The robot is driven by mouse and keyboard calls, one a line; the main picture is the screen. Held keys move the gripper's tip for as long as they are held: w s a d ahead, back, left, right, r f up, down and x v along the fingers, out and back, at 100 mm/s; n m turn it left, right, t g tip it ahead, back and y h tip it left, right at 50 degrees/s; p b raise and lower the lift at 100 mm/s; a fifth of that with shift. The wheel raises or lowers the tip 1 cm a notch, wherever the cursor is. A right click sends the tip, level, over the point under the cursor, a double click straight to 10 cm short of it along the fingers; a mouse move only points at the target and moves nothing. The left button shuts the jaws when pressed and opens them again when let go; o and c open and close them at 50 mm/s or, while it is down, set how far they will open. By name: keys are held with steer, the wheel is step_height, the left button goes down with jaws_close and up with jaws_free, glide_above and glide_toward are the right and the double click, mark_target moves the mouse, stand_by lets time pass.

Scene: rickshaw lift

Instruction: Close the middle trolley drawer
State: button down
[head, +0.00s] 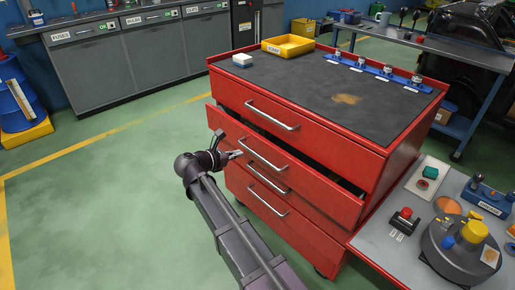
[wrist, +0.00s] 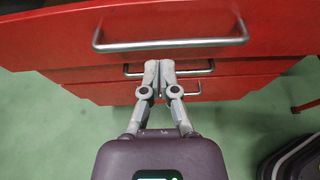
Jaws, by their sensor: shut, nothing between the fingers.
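The red trolley (head: 385,175) stands right of centre in the head view. Below its top drawer, the middle drawer (head: 325,190) is pulled out, with a dark gap above its front. Its bar handle (head: 263,155) also shows large and close in the wrist view (wrist: 170,45). My gripper (head: 238,154) is at the left part of that drawer front, near the handle's left end. In the wrist view its fingertips (wrist: 162,64) are together and empty, appearing just below the large handle. Whether they touch the drawer cannot be told.
Lower drawer fronts with handles (wrist: 190,70) sit further back beneath. A yellow tray (head: 288,46) and several small items lie on the trolley top. A grey side table (head: 385,240) stands close at the right. Green floor (head: 100,190) is clear at the left.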

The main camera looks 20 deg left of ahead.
mark_target(261, 147)
steer(key=shift+a, duration=0.2)
steer(key=shift+w, duration=0.1)
steer(key=shift+b+x, duration=1.5)
steer(key=shift+x, duration=3.4)
steer(key=shift+r, duration=0.1)
